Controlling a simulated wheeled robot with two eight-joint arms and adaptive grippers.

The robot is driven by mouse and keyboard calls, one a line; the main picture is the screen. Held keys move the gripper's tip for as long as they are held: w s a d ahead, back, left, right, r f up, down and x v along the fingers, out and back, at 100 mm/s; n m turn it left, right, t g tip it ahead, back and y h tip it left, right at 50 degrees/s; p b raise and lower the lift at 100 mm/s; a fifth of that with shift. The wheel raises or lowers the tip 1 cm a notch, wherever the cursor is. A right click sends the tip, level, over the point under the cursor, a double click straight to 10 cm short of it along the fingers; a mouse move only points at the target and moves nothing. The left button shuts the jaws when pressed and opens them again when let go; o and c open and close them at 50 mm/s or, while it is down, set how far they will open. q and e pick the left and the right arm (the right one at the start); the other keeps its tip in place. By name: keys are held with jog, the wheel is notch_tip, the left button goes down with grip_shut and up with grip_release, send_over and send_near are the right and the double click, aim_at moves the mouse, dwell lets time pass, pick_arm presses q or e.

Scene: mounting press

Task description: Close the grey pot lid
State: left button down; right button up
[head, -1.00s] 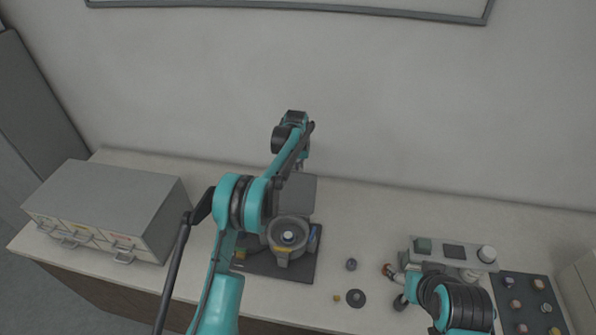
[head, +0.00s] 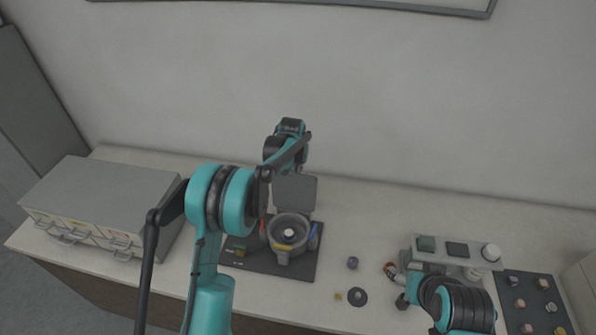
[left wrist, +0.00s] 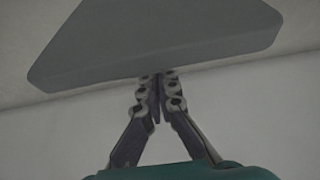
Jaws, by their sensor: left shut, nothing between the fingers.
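The grey pot lid (head: 295,191) stands raised, roughly upright, at the back of the round grey pot (head: 288,250), whose top is open. A pale knob-like piece shows in the pot's middle. In the left wrist view the lid (left wrist: 155,40) is a large grey plate across the top. My left gripper (left wrist: 158,77) is shut and empty, its tips at the plate's lower edge; I cannot tell if they touch. In the head view its fingers are mostly hidden behind the lid. My right gripper (head: 402,286) is low at the right, partly hidden by its arm.
The pot sits on a dark base plate (head: 262,262). A grey drawer cabinet (head: 110,195) stands left. Small round parts (head: 357,297) lie between. The wall is close behind.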

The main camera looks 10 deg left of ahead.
aim_at(293, 180)
pick_arm(q)
jog(key=s+t+b, duration=0.1)
jog(key=s, duration=0.1)
jog(key=s+t+b, duration=0.2)
jog(key=s+r+t+b, duration=0.1)
jog(key=s, duration=0.1)
jog(key=shift+b, duration=0.3)
jog(key=s+t+b, duration=0.2)
jog(key=s+b, duration=0.1)
jog(key=s+t+b, duration=0.1)
jog(key=t+b, duration=0.1)
jog(key=shift+s+f, duration=0.4)
jog(key=s+f+t+b, duration=0.2)
jog(key=s+f+b, duration=0.5)
jog(key=s+b, duration=0.3)
jog(key=shift+f+t+b, duration=0.35)
jog(key=shift+t+b, duration=0.05)
jog(key=shift+b, duration=0.3)
jog(key=shift+d, duration=0.15)
notch_tip(293, 180, up, 6)
jog(key=f+p, duration=0.1)
jog(key=p, duration=0.3)
jog(key=s+f, duration=0.3)
jog(key=s, duration=0.5)
jog(key=shift+s+t+b, duration=0.3)
